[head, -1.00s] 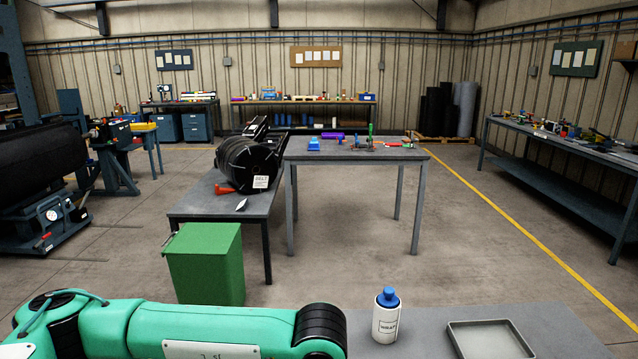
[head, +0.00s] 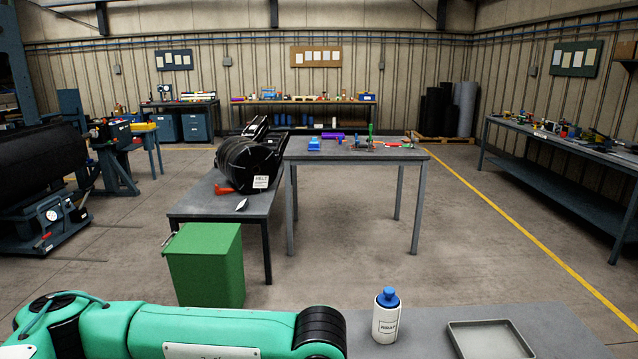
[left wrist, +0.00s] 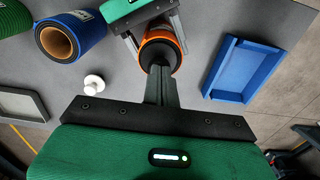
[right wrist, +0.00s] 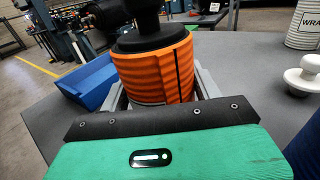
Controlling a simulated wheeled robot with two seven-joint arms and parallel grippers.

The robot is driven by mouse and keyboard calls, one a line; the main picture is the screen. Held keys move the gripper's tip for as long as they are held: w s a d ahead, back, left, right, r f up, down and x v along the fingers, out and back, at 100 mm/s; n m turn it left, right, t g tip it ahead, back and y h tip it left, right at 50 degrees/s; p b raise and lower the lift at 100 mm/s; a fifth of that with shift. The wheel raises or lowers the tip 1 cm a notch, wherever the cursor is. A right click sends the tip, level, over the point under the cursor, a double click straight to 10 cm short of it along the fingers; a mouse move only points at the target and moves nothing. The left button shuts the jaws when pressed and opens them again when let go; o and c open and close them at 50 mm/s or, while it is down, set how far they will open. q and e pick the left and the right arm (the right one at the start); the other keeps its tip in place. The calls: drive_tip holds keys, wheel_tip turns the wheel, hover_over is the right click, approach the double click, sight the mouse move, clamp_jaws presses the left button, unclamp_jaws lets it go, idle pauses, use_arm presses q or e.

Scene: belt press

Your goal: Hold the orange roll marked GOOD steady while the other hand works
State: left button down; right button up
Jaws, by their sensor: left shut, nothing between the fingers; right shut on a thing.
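The orange roll (right wrist: 150,75) stands upright in the right wrist view, with a dark line down its side and a black piece on top. No GOOD mark is readable on it. My right gripper (right wrist: 155,95) is shut on the roll, one finger on each side. In the left wrist view the roll (left wrist: 176,42) shows partly behind my left gripper (left wrist: 160,72). That gripper is shut and empty, its tips over the roll's dark end; I cannot tell whether they touch it. The head view shows neither gripper nor the roll.
A blue tray (left wrist: 245,70) lies beside the roll. A blue roll (left wrist: 72,36), a green roll (left wrist: 14,18) and a white knob (left wrist: 94,83) are on the other side. The near bench also holds a white bottle (head: 386,322) and a grey tray (head: 490,342).

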use_arm(q)
drive_tip(key=shift+f, duration=0.35)
use_arm(e)
drive_tip(key=shift+f, duration=0.1)
idle(0.6)
use_arm(q)
drive_tip(key=shift+r, duration=2.5)
use_arm(e)
drive_tip(key=o, duration=1.4)
drive_tip(key=shift+c, duration=0.2)
